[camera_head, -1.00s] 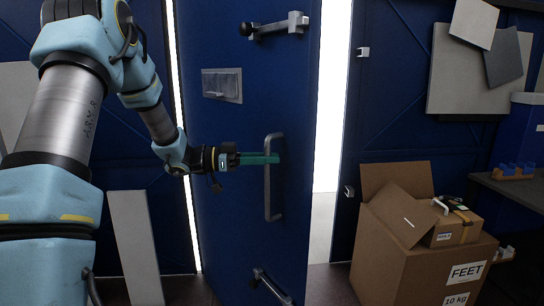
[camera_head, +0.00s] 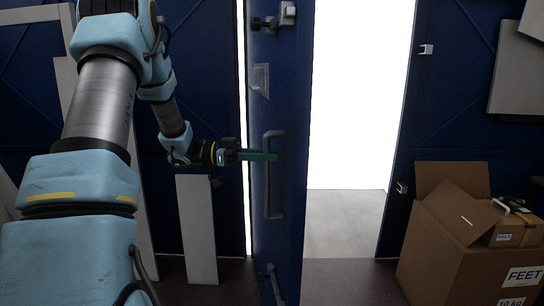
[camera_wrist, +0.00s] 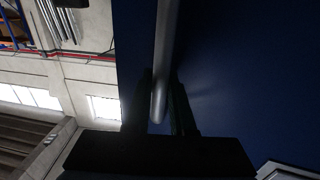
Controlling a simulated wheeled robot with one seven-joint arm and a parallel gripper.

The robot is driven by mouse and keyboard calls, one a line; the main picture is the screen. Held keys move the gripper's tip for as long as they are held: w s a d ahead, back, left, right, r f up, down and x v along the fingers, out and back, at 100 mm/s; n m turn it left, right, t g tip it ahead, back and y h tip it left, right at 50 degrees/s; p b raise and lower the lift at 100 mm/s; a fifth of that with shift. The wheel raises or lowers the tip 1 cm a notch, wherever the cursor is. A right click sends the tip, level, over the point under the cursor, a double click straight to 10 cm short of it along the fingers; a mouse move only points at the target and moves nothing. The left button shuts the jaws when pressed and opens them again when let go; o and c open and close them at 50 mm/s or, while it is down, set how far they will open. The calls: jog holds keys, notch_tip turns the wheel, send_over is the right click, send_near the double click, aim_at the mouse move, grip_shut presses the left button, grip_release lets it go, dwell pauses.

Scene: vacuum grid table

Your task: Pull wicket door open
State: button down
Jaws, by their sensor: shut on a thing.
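The blue wicket door (camera_head: 283,90) stands swung well open, seen nearly edge-on in the head view. Its grey vertical pull handle (camera_head: 268,190) is on the face toward my arm. My gripper (camera_head: 272,156), with green fingers, is shut on the upper part of the handle. In the wrist view the handle bar (camera_wrist: 163,60) runs between the two dark fingers (camera_wrist: 165,108), with the blue door surface (camera_wrist: 240,70) to the right. The fingertips are partly hidden in shadow.
A bright opening (camera_head: 355,100) with pale floor beyond lies right of the door. An open cardboard box (camera_head: 445,240) stands right of the opening, with a smaller box (camera_head: 510,228) on it. Pale panels (camera_head: 197,230) lean against the blue wall at left. Dark floor is free before the doorway.

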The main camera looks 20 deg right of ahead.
jog(key=c, duration=1.1)
grip_release()
jog(key=shift+o, duration=0.2)
jog(key=b+v, duration=0.3)
jog(key=v, duration=0.7)
jog(key=shift+w+a, duration=0.15)
jog(key=shift+a, duration=0.25)
